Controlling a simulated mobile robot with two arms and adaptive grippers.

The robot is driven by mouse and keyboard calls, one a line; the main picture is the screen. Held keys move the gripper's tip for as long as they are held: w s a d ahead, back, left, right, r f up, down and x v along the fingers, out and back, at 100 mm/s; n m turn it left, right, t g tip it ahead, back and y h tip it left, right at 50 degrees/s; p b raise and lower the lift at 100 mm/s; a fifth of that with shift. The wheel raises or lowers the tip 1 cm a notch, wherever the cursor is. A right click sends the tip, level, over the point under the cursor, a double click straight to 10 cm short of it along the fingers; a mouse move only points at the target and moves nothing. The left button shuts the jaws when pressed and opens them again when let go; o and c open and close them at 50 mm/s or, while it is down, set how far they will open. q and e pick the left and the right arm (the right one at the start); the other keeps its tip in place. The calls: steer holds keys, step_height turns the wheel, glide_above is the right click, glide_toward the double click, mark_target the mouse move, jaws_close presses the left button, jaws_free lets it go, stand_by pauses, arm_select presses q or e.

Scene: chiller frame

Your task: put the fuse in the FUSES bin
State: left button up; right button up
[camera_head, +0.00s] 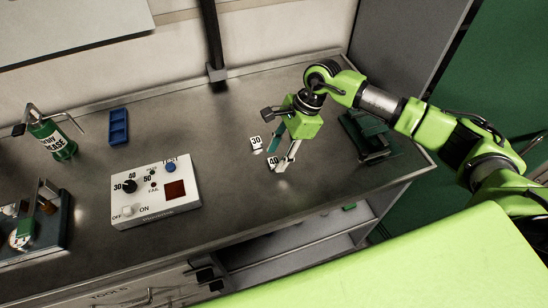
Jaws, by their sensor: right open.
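Two small white fuse-like blocks lie on the grey metal bench: one marked 30 (256,142) and one marked 40 (273,162). My right gripper (281,157) reaches down over the bench with its fingers apart. One fingertip is close beside the 40 block; I cannot tell whether they touch. The 30 block lies just left of the gripper. No bin with a readable FUSES label shows. My left gripper is not in view.
A white tester box (155,191) with a dial and switches stands left of centre. A small blue tray (118,127) lies behind it. A green grease bottle (53,141) stands at the left. A dark green object (368,137) sits right of the gripper.

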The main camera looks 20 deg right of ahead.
steer(key=shift+x, duration=0.85)
steer(key=shift+r, duration=0.1)
jaws_close()
